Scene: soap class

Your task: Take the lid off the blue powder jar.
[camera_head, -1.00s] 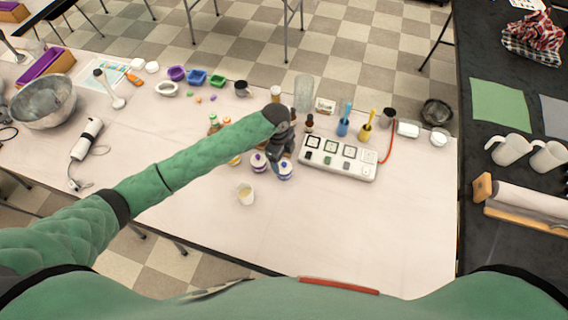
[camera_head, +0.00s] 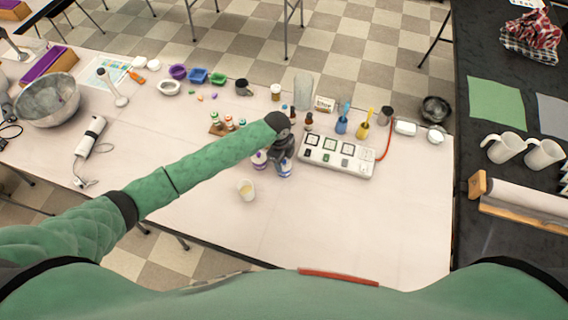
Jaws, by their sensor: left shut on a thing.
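The blue powder jar (camera_head: 285,174) is a small white jar with blue markings, standing on the pale table. My left gripper (camera_head: 284,163) points down right over it and is shut on its lid. The gripper hides most of the lid, so I cannot tell whether any gap lies between lid and jar. A similar purple-marked jar (camera_head: 259,160) stands just to the left, partly behind my left forearm. My right gripper is not in view.
A cream-coloured cup (camera_head: 246,189) stands in front of the jars. A white power-strip-like device (camera_head: 338,156) lies to the right, and small bottles on a wooden rack (camera_head: 217,127) stand behind my arm. The table's front right is clear.

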